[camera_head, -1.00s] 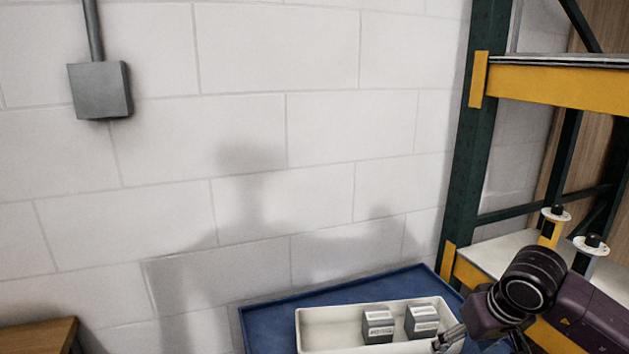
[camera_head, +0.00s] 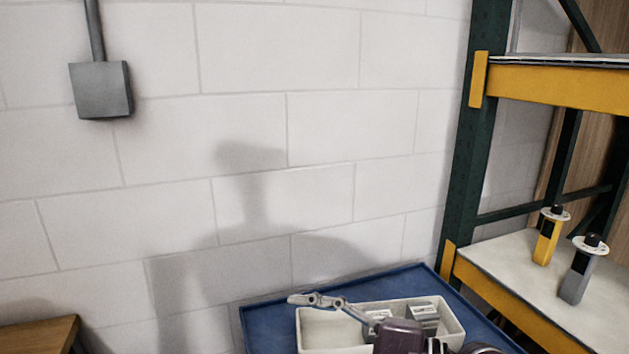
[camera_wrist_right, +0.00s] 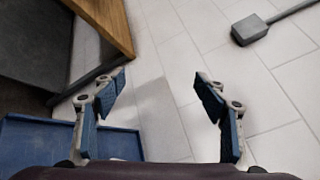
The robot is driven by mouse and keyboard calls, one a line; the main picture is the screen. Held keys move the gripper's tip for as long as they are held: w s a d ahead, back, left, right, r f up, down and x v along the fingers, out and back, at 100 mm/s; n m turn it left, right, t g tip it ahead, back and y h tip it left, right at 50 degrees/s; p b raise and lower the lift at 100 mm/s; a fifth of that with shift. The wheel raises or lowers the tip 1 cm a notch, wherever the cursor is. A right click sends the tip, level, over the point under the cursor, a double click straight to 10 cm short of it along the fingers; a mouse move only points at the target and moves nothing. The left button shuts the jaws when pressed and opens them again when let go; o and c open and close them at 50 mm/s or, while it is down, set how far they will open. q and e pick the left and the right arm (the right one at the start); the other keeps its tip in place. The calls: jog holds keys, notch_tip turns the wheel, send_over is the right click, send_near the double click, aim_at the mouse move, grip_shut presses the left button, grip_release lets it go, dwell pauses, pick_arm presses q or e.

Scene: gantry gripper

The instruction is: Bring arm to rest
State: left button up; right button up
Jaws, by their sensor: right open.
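My right gripper (camera_head: 318,299) is in front of the white bin in the head view, with its fingers pointing left and its arm coming in from the bottom right. In the right wrist view its two blue-padded fingers (camera_wrist_right: 160,88) are spread wide with nothing between them. The wrist view looks past the fingers at the block wall. My left gripper is not in view.
A white bin (camera_head: 318,330) holding grey boxes (camera_head: 424,312) sits on a blue surface (camera_head: 268,318). A rack shelf (camera_head: 515,262) at the right holds a yellow item (camera_head: 547,243) and a grey item (camera_head: 577,280). A wooden table (camera_head: 38,335) is at lower left.

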jog(key=w+d+r+m+t, duration=0.2)
jog(key=d+r+m+t, duration=0.15)
jog(key=m+t, duration=0.45)
jog(key=w+d+r+m+t, duration=0.25)
jog(key=r+m+t, duration=0.2)
jog(key=m, duration=0.75)
jog(key=w+d+f+m+t+h, duration=0.2)
jog(key=d+f+m+t+h, duration=0.2)
jog(key=d+m+h, duration=0.85)
jog(key=s+d+f+m+g+h, duration=0.1)
jog(key=d+f+m+g+h, duration=0.2)
jog(key=f+m, duration=0.5)
jog(key=s+d+f+m+g+h, duration=0.2)
jog(key=f+m+g, duration=0.1)
jog(key=f+m, duration=0.55)
jog(key=s+f+m+g+y, duration=0.1)
jog(key=s+f+m+g, duration=1.05)
jog(key=s+f, duration=1.05)
jog(key=s+a+f+g, duration=0.1)
jog(key=s+f+g, duration=0.15)
jog(key=f, duration=2.05)
jog(key=s+d+f, duration=0.3)
jog(key=s+f, duration=1.4)
jog(key=shift+s+f+n, duration=0.15)
jog(key=shift+s+n, duration=0.15)
jog(key=shift+n, duration=0.15)
